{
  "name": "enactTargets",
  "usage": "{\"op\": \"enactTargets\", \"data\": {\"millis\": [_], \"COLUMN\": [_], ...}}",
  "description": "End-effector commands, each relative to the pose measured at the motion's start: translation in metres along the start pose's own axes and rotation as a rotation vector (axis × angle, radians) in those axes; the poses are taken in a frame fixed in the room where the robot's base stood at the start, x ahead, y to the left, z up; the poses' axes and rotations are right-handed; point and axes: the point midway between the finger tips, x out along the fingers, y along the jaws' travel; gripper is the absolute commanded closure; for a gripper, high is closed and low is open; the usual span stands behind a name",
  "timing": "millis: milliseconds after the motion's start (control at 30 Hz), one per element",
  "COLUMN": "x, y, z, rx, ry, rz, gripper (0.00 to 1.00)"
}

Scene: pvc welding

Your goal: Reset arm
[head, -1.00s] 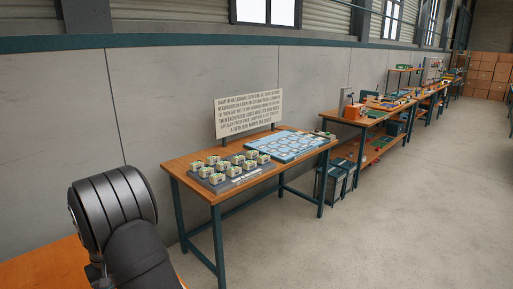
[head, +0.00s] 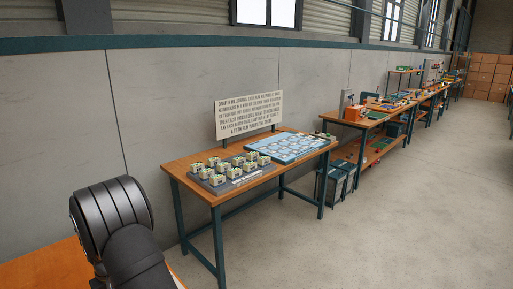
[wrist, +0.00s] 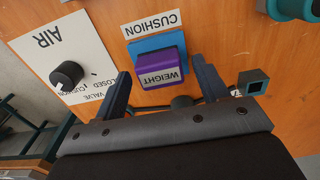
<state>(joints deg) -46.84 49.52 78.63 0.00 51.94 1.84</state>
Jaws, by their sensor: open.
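In the wrist view my gripper (wrist: 161,66) is open, with one dark finger on each side of a purple block labelled WEIGHT (wrist: 158,62). The fingers look apart from the block, with wood showing beside it. The block sits over a blue pad (wrist: 150,44) next to a CUSHION label (wrist: 151,24). I cannot tell how high the gripper is above the block. The head view shows only my dark arm link at the lower left; the gripper is outside that view.
A white AIR valve panel (wrist: 67,55) with a black knob (wrist: 67,74) lies left of the fingers. A small dark teal square fitting (wrist: 253,82) is close to the right finger. In the head view, a separate wooden table (head: 207,198) holds small models, and open floor (head: 400,220) lies right.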

Motion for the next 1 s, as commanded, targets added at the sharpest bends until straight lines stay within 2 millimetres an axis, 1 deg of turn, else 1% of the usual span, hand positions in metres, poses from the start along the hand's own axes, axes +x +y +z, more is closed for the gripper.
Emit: {"op": "enactTargets", "data": {"millis": [33,133,200,800,900,1000], "x": [-0.014,-0.034,-0.040,-0.101,-0.097,-0.096], "y": [0.000,0.001,0.014,0.103,0.079,0.059], "z": [-0.001,0.000,0.007,0.060,0.052,0.045], "rx": [0.000,0.000,0.003,0.004,-0.005,-0.005], "ry": [0.007,0.005,0.004,0.004,0.000,0.002], "rz": [0.000,0.000,0.000,0.000,0.000,0.000], "gripper": [0.33,0.33,0.33,0.33,0.33,0.33]}}
